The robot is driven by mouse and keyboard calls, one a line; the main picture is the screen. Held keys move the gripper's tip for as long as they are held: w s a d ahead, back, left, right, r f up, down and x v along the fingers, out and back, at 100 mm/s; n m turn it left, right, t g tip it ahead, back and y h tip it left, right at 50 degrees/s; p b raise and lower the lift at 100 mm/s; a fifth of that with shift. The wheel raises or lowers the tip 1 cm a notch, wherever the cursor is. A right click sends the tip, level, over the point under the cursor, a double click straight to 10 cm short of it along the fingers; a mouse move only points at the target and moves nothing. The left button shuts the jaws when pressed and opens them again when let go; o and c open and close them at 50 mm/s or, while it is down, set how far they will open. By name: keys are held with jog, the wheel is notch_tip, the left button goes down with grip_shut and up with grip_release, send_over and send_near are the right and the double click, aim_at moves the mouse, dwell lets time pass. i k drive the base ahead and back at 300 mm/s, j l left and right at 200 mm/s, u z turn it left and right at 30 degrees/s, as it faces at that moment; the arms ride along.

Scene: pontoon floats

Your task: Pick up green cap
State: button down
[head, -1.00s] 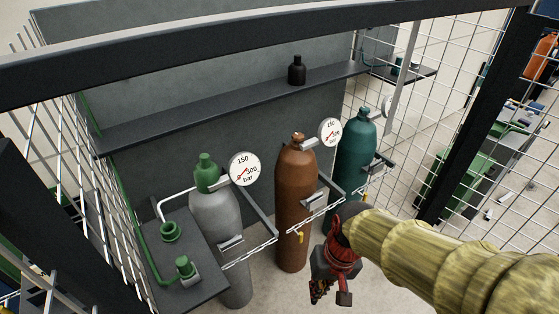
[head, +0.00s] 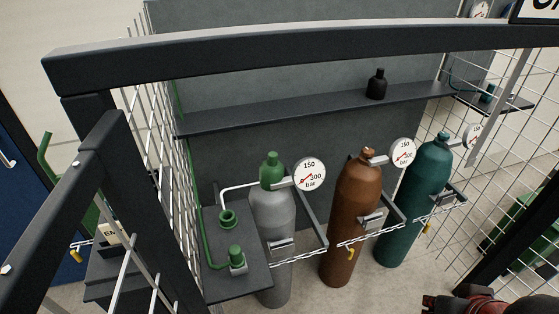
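A green cap-shaped piece (head: 271,171) sits upright on top of the grey gas cylinder (head: 272,214), left of the middle in the head view. Two other green pieces are on the dark side shelf (head: 222,286): an open ring-like piece (head: 227,219) and a small knobbed fitting (head: 236,256) on a light base. I cannot tell for certain which is the task's cap. My gripper (head: 436,303) shows only in part at the bottom right edge, red and black, well away from the green pieces. Its fingers are mostly cut off.
A brown cylinder (head: 352,226) and a teal cylinder (head: 411,208) stand to the right, with gauges and a chain (head: 352,240) before them. A black cap (head: 376,85) stands on the back shelf (head: 300,109). A dark frame bar (head: 300,47) and mesh walls enclose the bay.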

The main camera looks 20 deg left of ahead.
aim_at(271, 170)
jog(key=i+l+u, duration=0.15)
jog(key=i, duration=0.3)
jog(key=i+l+u, duration=0.2)
jog(key=i, duration=0.3)
jog(key=j+u, duration=0.1)
jog(key=u, duration=1.9)
